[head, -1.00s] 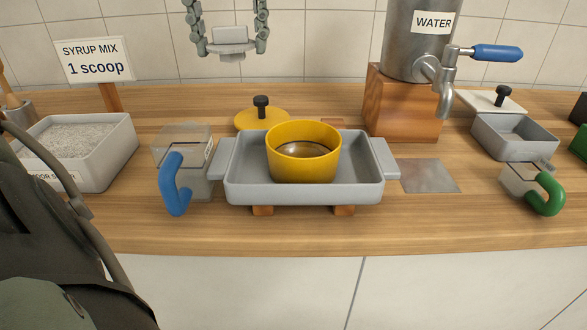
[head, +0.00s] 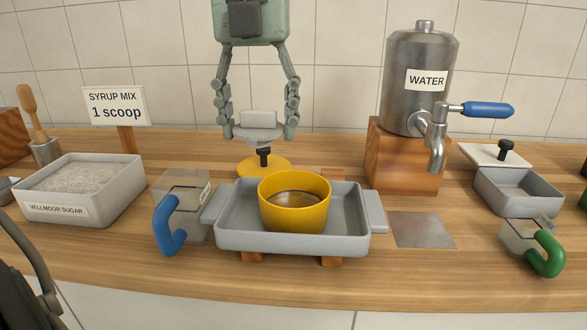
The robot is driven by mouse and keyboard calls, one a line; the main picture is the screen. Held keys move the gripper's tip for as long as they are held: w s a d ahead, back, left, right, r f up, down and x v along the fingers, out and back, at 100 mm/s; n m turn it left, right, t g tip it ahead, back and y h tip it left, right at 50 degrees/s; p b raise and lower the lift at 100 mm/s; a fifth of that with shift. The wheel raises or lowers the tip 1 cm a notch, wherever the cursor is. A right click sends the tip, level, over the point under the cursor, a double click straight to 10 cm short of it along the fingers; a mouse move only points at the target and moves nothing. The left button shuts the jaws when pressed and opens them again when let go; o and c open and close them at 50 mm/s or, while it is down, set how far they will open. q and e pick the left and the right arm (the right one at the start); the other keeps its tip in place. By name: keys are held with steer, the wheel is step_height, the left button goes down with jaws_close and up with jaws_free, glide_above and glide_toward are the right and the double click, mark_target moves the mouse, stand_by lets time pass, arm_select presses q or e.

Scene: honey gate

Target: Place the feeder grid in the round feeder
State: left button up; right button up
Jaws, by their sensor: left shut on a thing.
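The yellow round feeder (head: 295,217) stands upright in a grey tray (head: 228,232) on the counter; liquid or a dark inside shows in it. My left gripper (head: 259,133) points down at upper centre, shut on a pale grey piece with a block-like top, which looks like the feeder grid (head: 259,133). The grid is seen nearly edge-on, so its openings are hidden. In the picture it sits above and left of the feeder, over the yellow lid with a black knob (head: 263,167). Its height and depth are hard to judge. My right gripper is not in view.
A blue-handled clear scoop (head: 180,205) stands left of the tray, by the sugar bin (head: 82,190). The water tank (head: 418,80) on its wooden block and a flat metal plate (head: 422,230) are right. A green-handled scoop (head: 530,240) and grey box (head: 518,192) lie farther right.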

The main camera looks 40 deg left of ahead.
arm_select(q)
steer(key=w+d+f, duration=0.1)
steer(key=f, duration=0.1)
steer(key=w+d+f, duration=0.1)
steer(key=f, duration=0.1)
steer(key=w+d+f, duration=0.1)
steer(key=f, duration=0.1)
steer(key=shift+d+f, duration=0.35)
steer(key=shift+f, duration=0.1)
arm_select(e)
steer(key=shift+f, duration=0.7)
arm_select(q)
steer(key=shift+f, duration=0.1)
